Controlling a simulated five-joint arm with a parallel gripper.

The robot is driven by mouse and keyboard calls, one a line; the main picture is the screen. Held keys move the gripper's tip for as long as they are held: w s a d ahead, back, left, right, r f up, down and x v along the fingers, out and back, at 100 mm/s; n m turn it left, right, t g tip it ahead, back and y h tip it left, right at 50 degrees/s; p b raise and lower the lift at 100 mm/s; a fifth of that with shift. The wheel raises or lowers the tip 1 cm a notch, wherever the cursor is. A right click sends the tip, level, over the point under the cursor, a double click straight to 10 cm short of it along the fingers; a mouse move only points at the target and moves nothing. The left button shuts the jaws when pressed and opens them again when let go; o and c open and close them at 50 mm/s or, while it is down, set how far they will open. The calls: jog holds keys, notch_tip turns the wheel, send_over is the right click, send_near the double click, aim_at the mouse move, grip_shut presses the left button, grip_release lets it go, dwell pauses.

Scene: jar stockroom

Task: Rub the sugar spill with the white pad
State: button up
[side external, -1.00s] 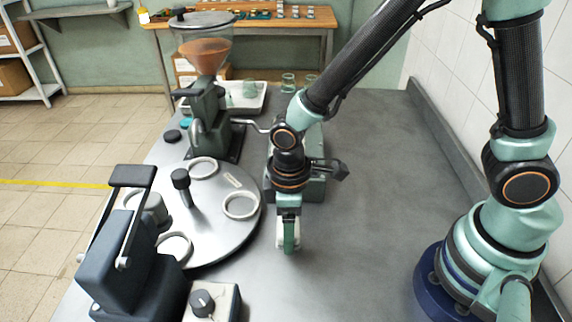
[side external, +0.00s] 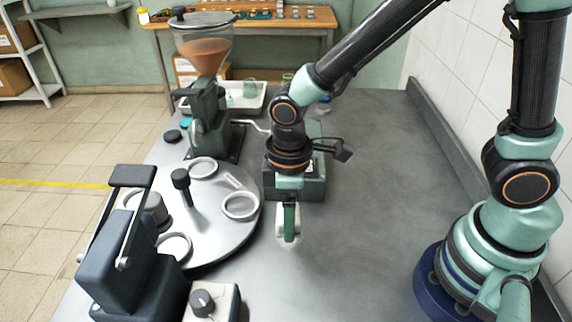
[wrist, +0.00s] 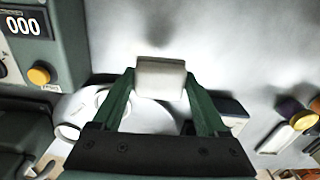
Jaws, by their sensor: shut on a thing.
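My gripper (side external: 288,237) points down over the grey counter, right of the round turntable, in the side external view. In the wrist view its two green fingers (wrist: 160,88) are shut on the white pad (wrist: 160,74), a small pale block between the tips. I cannot make out the sugar spill in either view.
The turntable (side external: 218,232) with pale rings stands left of my gripper. A grinder (side external: 206,100) and a green machine (side external: 310,185) are behind. A dark press (side external: 125,265) and a knob box (side external: 222,300) are at front left. The counter's right side (side external: 385,180) is clear.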

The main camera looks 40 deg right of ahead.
jog(key=shift+f, duration=0.1)
send_over(289, 249)
jog(key=shift+f, duration=3.05)
notch_tip(289, 249, down, 2)
jog(key=shift+w+d, duration=0.55)
jog(key=shift+w, duration=0.1)
jog(key=shift+c, duration=0.7)
jog(key=shift+w+d, duration=2.1)
jog(key=shift+d, duration=0.05)
jog(key=shift+s+a, duration=2.75)
notch_tip(289, 249, up, 2)
jog(key=shift+a+r, duration=0.1)
jog(key=shift+r, duration=3.05)
